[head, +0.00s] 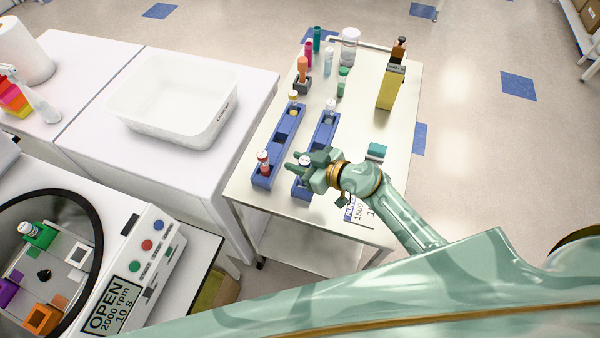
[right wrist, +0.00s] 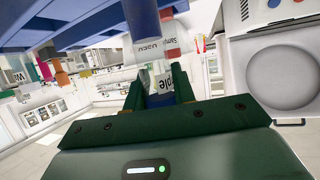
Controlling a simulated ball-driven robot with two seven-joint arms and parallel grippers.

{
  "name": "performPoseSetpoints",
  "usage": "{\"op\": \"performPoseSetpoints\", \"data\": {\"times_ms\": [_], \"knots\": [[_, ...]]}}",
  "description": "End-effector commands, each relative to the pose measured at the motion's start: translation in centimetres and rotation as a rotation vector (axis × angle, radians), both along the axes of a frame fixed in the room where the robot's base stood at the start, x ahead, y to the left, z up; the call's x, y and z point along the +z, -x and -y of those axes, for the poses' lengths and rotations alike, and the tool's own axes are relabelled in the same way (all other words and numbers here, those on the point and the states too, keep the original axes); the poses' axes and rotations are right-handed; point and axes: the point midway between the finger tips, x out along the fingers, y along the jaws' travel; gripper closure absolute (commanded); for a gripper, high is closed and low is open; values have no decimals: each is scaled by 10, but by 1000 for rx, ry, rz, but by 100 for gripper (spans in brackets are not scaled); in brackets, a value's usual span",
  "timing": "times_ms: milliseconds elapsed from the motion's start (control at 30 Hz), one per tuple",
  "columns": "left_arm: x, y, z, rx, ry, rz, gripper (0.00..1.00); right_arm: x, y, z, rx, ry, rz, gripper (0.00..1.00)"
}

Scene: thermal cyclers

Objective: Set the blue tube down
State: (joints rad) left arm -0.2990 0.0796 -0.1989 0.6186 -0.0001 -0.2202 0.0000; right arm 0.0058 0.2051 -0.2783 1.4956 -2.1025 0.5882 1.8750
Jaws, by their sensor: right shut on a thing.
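My right gripper (head: 309,160) is shut on a small tube (head: 305,161) with a white cap, at the near end of the right-hand blue rack (head: 318,136). In the right wrist view the fingers (right wrist: 163,84) close around a tube with a "Sample" label (right wrist: 160,84) and some blue on it. Blue rack parts (right wrist: 70,30) fill the top of that view. The fingers hide most of the held tube in the head view, so I cannot tell whether it sits in the rack. My left gripper is not in view.
Several bottles stand at the cart's far end. An open centrifuge (head: 100,262) is at lower left.

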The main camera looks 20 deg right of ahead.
Motion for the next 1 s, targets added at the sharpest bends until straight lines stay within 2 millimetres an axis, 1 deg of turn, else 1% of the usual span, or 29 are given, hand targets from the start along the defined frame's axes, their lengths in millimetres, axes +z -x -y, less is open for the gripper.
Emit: {"op": "performPoseSetpoints", "data": {"times_ms": [167,200,300,367,567,733,767,800,833,1000], "knots": [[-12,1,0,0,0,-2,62,-13,-8,5,-1,1,-1,96],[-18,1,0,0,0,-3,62,-18,-11,8,-1,0,0,96],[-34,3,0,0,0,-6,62,-39,-9,6,1,0,-2,96],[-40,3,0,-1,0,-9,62,-45,-9,6,1,0,-2,96],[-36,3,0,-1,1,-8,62,-41,-9,6,0,-1,0,96],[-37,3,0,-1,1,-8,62,-45,-9,6,-1,-1,-1,96],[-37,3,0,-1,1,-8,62,-45,-9,6,0,-1,-1,72],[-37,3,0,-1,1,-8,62,-45,-9,6,0,0,0,60],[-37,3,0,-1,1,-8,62,-44,-9,6,0,0,0,53],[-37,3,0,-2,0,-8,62,-45,-9,6,0,-1,-1,53]]}}
